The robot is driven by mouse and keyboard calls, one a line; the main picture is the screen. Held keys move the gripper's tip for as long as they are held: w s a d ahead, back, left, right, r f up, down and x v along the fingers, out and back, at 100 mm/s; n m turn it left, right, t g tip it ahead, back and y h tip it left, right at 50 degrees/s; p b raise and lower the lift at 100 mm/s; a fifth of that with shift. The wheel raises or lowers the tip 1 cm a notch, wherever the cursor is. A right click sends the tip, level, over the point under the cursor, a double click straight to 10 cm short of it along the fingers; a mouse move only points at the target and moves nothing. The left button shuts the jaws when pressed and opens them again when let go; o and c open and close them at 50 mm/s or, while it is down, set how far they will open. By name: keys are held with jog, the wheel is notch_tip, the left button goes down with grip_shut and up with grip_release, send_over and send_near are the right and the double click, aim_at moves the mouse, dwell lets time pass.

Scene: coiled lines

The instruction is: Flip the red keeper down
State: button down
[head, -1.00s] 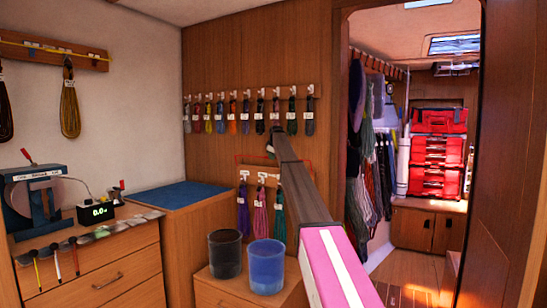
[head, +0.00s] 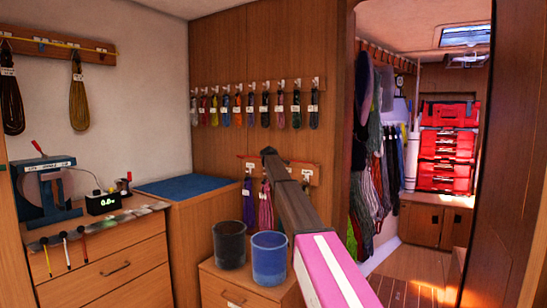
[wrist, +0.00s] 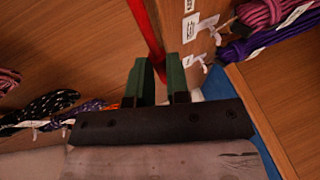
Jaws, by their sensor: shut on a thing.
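The red keeper (wrist: 146,28) is a thin red bar that shows in the wrist view, running down from the top edge to my fingers. My gripper (wrist: 160,85) has dark green fingers and is shut on the keeper. In the head view my gripper (head: 268,153) is at the lower peg rail (head: 246,164), and my arm covers part of the rail. Reddish edges show along that rail, but the keeper's exact angle is hard to tell. Purple and pink coils (head: 265,205) hang from the lower rail's white hooks, partly behind my arm.
An upper rail (head: 255,86) carries a row of coloured coils. A dark bucket (head: 229,245) and a blue bucket (head: 269,258) stand on the low cabinet below. A blue-topped cabinet (head: 185,187) is at the left. A doorway with hanging lines opens at the right.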

notch_tip(320, 180, down, 13)
jog(key=w+d+n+t+h, duration=0.1)
jog(key=w+n+t, duration=0.1)
jog(key=t, duration=0.3)
jog(key=shift+w+d, duration=0.2)
jog(key=shift+d, duration=0.2)
dwell(1.4)
jog(key=shift+w+d+h, duration=0.15)
jog(key=shift+d+h, duration=0.1)
jog(key=shift+h, duration=0.05)
jog(key=c, duration=1.3)
grip_release()
jog(key=shift+o, duration=1.1)
jog(key=shift+w+f, duration=0.1)
jog(key=shift+f, duration=0.1)
jog(key=shift+r, duration=0.15)
jog(key=shift+s+a, duration=0.15)
jog(key=shift+s, duration=0.15)
